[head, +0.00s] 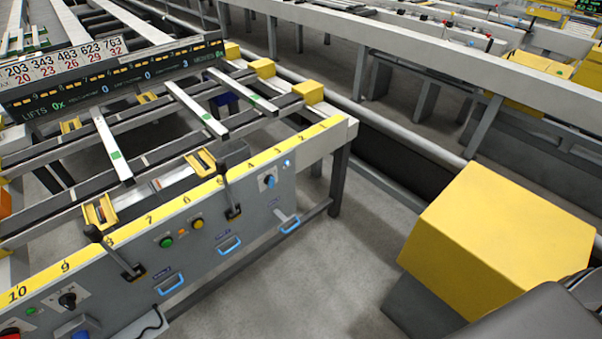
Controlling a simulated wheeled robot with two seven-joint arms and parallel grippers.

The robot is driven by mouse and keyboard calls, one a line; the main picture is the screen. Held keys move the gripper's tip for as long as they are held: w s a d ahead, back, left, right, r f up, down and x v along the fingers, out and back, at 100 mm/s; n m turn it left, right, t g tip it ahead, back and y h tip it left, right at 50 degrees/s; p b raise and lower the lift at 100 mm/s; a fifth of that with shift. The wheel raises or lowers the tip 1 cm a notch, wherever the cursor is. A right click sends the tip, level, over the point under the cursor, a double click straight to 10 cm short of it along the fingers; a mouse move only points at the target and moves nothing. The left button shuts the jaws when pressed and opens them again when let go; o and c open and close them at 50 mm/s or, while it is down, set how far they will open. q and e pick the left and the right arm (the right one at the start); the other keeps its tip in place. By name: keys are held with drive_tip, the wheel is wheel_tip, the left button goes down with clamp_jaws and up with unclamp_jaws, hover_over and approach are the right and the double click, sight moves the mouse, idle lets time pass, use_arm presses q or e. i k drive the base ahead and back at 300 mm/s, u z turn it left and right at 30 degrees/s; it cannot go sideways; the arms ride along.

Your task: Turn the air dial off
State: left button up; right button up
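The grey control panel (205,235) of the runout table runs from lower left to centre. Near its right end is a blue dial (270,182) on a white plate, with a small lit blue lamp (286,163) above it. A black dial (67,300) sits near the panel's left end. The labels are too small to read, so I cannot tell which is the air dial or how each is set. Neither of my grippers is in view.
Two black-knobbed levers (229,195) (125,263), green (166,242) and yellow (197,223) buttons and blue handles (229,245) stick out from the panel. A large yellow box (500,245) stands at right. Grey floor (290,275) is clear between them.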

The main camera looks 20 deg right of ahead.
sight(270, 181)
drive_tip(key=z, duration=0.5)
drive_tip(key=i, duration=1.05)
drive_tip(key=z, duration=0.05)
